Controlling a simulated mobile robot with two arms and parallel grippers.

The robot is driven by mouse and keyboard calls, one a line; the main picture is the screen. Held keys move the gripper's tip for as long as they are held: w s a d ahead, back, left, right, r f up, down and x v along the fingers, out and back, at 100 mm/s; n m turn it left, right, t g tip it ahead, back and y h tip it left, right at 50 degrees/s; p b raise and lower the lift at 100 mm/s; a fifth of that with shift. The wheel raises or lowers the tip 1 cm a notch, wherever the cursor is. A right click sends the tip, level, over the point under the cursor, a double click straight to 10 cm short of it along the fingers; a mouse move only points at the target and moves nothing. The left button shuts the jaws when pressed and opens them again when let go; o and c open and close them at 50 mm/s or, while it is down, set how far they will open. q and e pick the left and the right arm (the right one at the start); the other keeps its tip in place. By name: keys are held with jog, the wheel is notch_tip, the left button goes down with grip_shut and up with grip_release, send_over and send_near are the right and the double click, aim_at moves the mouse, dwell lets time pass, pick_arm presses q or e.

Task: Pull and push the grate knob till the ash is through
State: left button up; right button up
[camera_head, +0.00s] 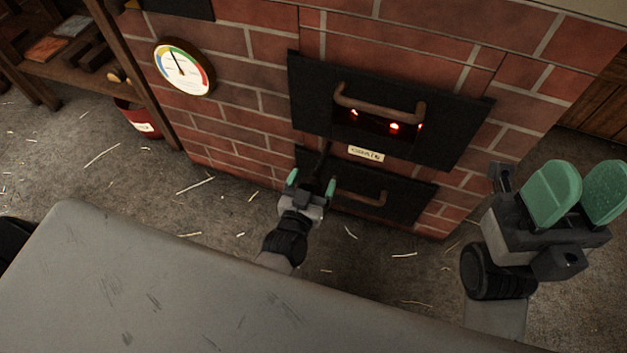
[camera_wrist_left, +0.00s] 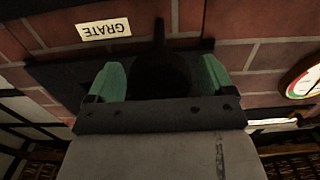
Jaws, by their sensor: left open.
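The grate knob shows in the left wrist view as a dark round shape (camera_wrist_left: 160,76) on a dark rod, between the green fingers of my left gripper (camera_wrist_left: 162,80). In the head view the dark rod (camera_head: 323,158) runs from the stove front, beside the GRATE label (camera_head: 366,153), down to my left gripper (camera_head: 312,186). That gripper is open, with one finger on each side of the knob; I cannot tell whether either touches. My right gripper (camera_head: 580,192) is raised at the right, open and empty, away from the stove. No ash can be made out.
The upper black door (camera_head: 460,105) has a brown handle (camera_head: 378,108) and red glowing spots (camera_head: 394,128). A lower black door (camera_head: 410,200) has its own handle (camera_head: 362,197). A gauge (camera_head: 184,67) hangs on the brick. A red bucket (camera_head: 138,118) stands left. A grey surface (camera_head: 180,275) fills the foreground.

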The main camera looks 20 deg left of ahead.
aim_at(323, 157)
pick_arm(q)
jog(key=shift+w, duration=0.65)
jog(key=c, duration=1.2)
jog(key=w, duration=0.6)
jog(key=shift+w+d, duration=0.1)
jog(key=shift+w, duration=0.1)
jog(key=shift+c, duration=0.3)
jog(key=shift+w+r, duration=0.15)
jog(key=o, duration=1.3)
jog(key=shift+w, duration=0.15)
jog(key=shift+c, duration=0.2)
